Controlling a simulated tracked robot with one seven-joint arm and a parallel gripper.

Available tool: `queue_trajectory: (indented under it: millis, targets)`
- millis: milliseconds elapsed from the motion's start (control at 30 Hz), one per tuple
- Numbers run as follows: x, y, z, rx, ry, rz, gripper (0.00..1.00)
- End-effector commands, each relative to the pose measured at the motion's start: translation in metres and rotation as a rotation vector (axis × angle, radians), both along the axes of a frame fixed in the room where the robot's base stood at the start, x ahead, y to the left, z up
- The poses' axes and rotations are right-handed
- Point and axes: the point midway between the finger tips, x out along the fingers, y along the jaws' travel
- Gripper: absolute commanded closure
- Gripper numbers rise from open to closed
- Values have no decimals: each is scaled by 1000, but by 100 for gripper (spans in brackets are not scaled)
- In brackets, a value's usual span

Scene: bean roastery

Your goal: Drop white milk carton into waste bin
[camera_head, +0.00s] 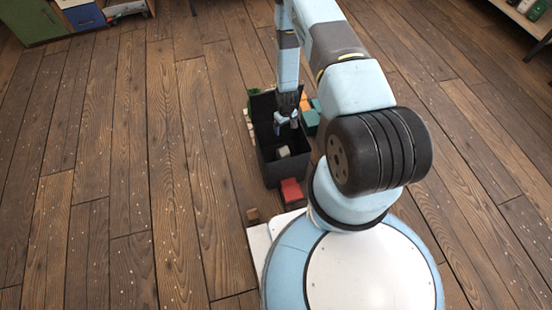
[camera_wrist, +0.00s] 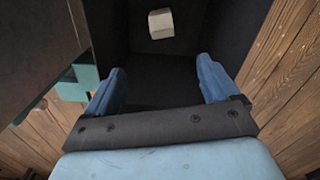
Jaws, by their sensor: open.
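The waste bin (camera_head: 288,171) is a dark, open-topped box on the wooden floor in front of my base. A small whitish block, which looks like the milk carton (camera_head: 283,152), lies inside it; in the wrist view the carton (camera_wrist: 160,24) rests low in the dark bin (camera_wrist: 215,28), near the top of the picture. My gripper (camera_head: 287,120) is over the bin's opening, pointing down. In the wrist view its two blue fingers (camera_wrist: 160,88) are spread wide with nothing between them. The carton is apart from the fingers.
A red block (camera_head: 291,191) stands at the bin's near side, and a small brown block (camera_head: 252,214) lies nearer my base. Teal (camera_head: 311,122) and orange (camera_head: 304,102) items are right of the bin. The floor to the left is clear.

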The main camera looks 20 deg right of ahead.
Motion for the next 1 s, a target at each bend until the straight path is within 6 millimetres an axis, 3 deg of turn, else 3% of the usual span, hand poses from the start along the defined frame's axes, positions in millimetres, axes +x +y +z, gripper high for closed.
queue_trajectory:
  millis: [267,700,1000]
  targets:
    - [1,0,22,0,-1,1,12]
    - [1,0,95,0,-1,-1,12]
    - [1,0,130,0,0,-1,12]
